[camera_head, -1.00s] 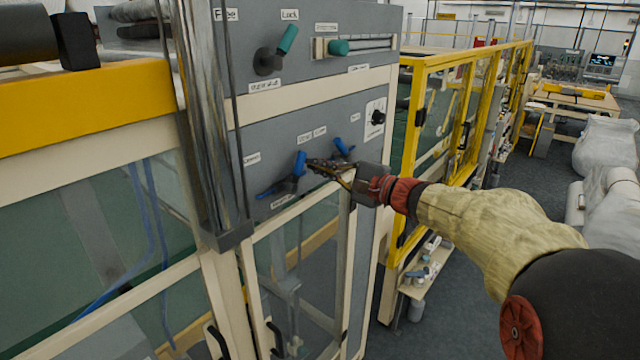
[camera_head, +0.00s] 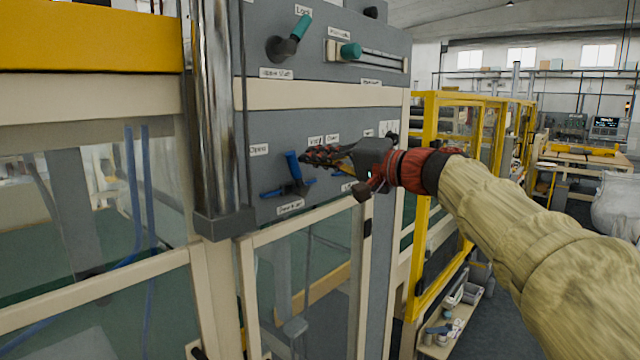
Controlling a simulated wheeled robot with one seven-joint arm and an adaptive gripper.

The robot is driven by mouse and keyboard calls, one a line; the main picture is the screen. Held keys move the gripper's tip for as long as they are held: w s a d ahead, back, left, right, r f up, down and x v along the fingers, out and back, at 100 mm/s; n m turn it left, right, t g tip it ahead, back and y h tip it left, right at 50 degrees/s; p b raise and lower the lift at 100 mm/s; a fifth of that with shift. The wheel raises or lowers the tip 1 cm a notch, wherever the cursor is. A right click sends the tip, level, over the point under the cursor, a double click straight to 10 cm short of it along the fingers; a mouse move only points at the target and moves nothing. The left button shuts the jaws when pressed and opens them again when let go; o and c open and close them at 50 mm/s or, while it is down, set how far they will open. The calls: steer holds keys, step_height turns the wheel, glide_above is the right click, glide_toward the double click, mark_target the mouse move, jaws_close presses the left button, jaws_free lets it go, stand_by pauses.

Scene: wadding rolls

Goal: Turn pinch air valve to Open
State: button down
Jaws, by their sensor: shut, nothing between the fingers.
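Blue valve handles sit on the lower grey panel (camera_head: 275,128). The left blue handle (camera_head: 293,170) points up, with another blue lever part stretching left below it. A second blue handle, to the right, is mostly hidden behind my gripper. The small labels are too blurred for me to tell for certain which one is the pinch air valve. My gripper (camera_head: 306,157) is at the panel, just right of the left handle's upper end. Its fingers are shut and hold nothing. I cannot tell whether the fingertips touch a handle.
Above, a teal-tipped lever (camera_head: 290,40) and a teal slider knob (camera_head: 350,50) stick out of the upper panel. A shiny vertical column (camera_head: 215,110) stands left of the panel. A yellow-framed guard (camera_head: 424,200) stands to the right. Framed clear doors are below.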

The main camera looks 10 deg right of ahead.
steer(key=shift+s+a+n+b, duration=0.45)
steer(key=shift+n+b, duration=0.45)
steer(key=shift+b, duration=0.4)
steer(key=shift+s+a+n+b, duration=0.25)
steer(key=shift+a+n+b, duration=0.25)
steer(key=shift+n+b, duration=0.6)
steer(key=shift+r, duration=0.1)
